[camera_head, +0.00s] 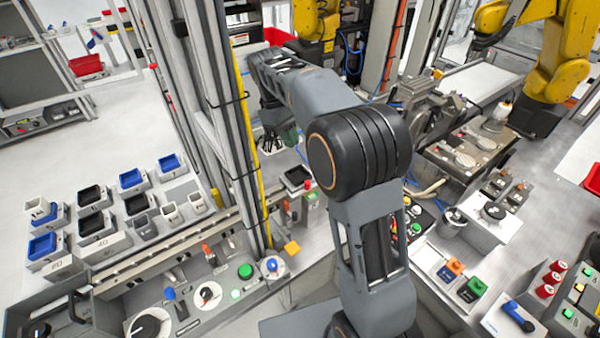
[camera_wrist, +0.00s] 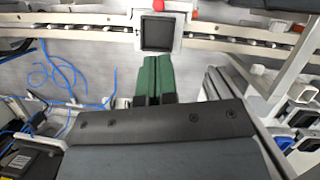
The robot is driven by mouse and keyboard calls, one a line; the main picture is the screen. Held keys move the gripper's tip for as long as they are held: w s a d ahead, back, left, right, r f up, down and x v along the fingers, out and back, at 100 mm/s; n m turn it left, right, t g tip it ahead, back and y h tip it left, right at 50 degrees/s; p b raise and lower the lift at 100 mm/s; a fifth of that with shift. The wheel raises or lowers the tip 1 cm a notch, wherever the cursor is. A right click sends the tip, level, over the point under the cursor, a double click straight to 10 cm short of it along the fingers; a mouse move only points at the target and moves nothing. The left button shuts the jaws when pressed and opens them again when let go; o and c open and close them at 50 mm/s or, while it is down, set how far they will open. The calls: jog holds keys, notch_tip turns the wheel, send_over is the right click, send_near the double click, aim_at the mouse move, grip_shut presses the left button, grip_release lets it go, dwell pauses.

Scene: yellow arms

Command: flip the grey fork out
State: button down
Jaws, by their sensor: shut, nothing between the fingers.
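I cannot make out the grey fork for certain in either view. In the head view, a small dark pronged shape (camera_head: 270,147) shows on a pale surface just left of my gripper; I cannot tell whether it is the fork. My gripper (camera_head: 288,137) is partly hidden by my arm there. In the wrist view its green fingers (camera_wrist: 158,75) are together and hold nothing. Their tips point at a dark square tray (camera_wrist: 157,34) in a pale mount, apart from it or touching, I cannot tell which.
A red knob (camera_wrist: 158,5) stands beyond the tray. A pale rail (camera_wrist: 80,31) crosses behind. Blue cables (camera_wrist: 55,75) lie at the left. A yellow post (camera_head: 250,130) stands left of my arm. A green button (camera_head: 245,271) sits on the front panel.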

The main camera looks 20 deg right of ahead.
aim_at(303, 179)
jog(key=shift+w+a+f, duration=0.15)
jog(key=shift+w+f, duration=0.2)
jog(key=shift+w, duration=0.1)
jog(key=shift+f, duration=0.1)
jog(key=x, duration=1)
jog(key=shift+s, duration=0.15)
